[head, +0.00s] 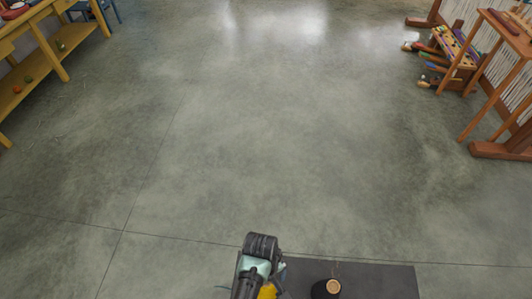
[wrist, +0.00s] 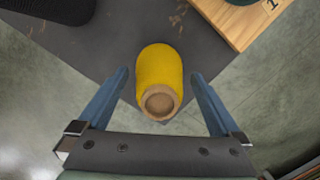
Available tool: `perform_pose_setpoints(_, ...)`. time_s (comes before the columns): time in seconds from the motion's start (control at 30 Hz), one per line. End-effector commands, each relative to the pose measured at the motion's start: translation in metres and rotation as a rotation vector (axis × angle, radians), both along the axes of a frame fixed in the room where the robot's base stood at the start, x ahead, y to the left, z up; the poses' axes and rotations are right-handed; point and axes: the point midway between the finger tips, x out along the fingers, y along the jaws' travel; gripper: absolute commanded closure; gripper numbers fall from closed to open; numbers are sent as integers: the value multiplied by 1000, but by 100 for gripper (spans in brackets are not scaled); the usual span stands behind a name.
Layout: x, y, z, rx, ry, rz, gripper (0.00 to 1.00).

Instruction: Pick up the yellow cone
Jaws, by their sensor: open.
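The yellow cone (wrist: 161,68) lies in the middle of the wrist view, its pale brown end toward my gripper. It is over the dark mat (wrist: 120,30), near a corner of it. My gripper (wrist: 160,76) is open, with one blue finger on each side of the cone and a visible gap on both sides. I cannot tell whether the fingers are level with it. In the head view, a bit of the yellow cone (head: 267,291) shows beside my arm at the bottom edge, mostly hidden.
A black cone (head: 326,289) with a tan top stands on the dark mat (head: 385,280). A wooden board (wrist: 238,22) marked 1 is at upper right in the wrist view. A yellow shelf (head: 45,45) and wooden looms (head: 490,75) stand far off; the floor between is clear.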

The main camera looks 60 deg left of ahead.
Motion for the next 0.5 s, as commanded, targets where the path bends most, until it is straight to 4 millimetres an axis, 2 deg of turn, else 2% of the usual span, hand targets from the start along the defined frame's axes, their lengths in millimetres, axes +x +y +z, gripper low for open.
perform_pose_setpoints(0.17,0,0,0,0,0,-1,2)
perform_pose_setpoints(0.5,0,0,0,0,0,-1,63)
